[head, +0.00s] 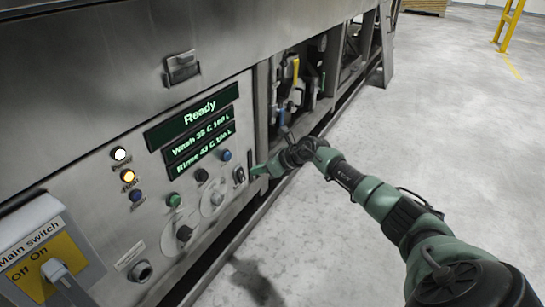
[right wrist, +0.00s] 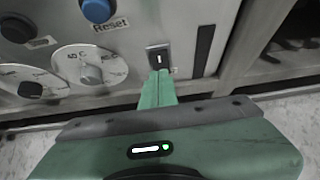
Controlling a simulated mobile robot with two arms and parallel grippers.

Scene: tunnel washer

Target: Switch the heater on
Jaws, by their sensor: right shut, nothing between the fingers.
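A small black rocker switch (head: 239,175) sits at the right end of the control panel. In the right wrist view the rocker (right wrist: 157,56) shows a white mark on its upper half, and its lower edge is partly hidden by my fingertips. No label naming the heater is legible. My right gripper (head: 255,172) is shut and empty, with its green fingertips pointing at the rocker. In the right wrist view the fingertips (right wrist: 158,76) are at the rocker's lower edge; I cannot tell whether they touch it. My left gripper is not in view.
The display (head: 198,118) reads Ready, with Wash and Rinse lines. Left of the rocker are a dial (right wrist: 90,68), a blue Reset button (right wrist: 97,10) and several other buttons. The main switch (head: 58,272) is at lower left.

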